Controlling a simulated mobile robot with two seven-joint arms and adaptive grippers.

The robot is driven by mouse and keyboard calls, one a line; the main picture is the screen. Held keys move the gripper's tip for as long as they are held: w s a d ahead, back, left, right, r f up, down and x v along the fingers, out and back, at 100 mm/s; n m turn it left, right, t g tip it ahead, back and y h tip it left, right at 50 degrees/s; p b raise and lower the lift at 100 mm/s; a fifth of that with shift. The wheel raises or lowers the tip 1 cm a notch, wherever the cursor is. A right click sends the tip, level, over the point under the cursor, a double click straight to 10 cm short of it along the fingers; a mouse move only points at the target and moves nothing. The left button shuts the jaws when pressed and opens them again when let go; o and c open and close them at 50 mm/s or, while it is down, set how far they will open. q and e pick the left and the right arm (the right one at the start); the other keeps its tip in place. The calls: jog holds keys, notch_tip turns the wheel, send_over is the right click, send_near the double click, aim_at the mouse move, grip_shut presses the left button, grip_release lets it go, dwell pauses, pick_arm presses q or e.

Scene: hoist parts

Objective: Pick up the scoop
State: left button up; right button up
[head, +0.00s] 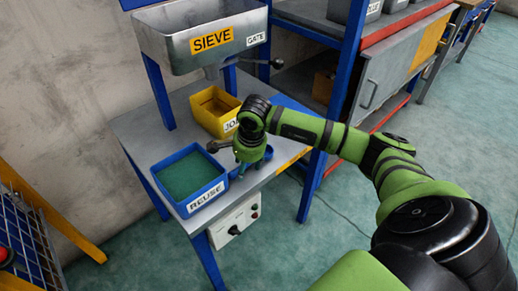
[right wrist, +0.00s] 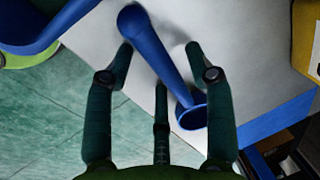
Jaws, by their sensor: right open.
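In the right wrist view, a blue tool (right wrist: 158,50), which I take for the scoop, lies over the grey table top (right wrist: 90,60). It has a round knob end at the top and a flared, cup-like end lower right. My right gripper (right wrist: 160,60) is open, its fingers on either side of the tool's shaft, not closed on it. In the head view the right gripper (head: 250,158) is over the table between the blue and yellow bins and hides most of what is under it. My left gripper is not in view.
A blue bin marked REUSE (head: 190,180) stands left of the gripper. A yellow bin (head: 215,110) stands behind it. The metal sieve hopper (head: 195,40) is above. A blue post (head: 322,140) is right of the table.

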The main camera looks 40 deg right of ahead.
aim_at(247, 167)
grip_shut()
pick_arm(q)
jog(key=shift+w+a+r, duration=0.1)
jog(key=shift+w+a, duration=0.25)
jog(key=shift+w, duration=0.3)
pick_arm(e)
jog(key=shift+r, duration=0.4)
notch_tip(247, 167, up, 4)
jog(key=shift+d+f, duration=0.15)
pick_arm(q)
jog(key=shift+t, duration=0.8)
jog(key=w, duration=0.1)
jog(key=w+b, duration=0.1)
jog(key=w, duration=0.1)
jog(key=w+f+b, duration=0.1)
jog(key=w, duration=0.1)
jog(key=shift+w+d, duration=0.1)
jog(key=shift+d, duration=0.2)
pick_arm(e)
jog(key=s+d+r, duration=0.4)
jog(key=d+r, duration=0.2)
jog(key=d, duration=0.4)
jog(key=shift+s+d+r, duration=0.2)
jog(key=shift+s+r, duration=0.1)
jog(key=shift+s, duration=0.05)
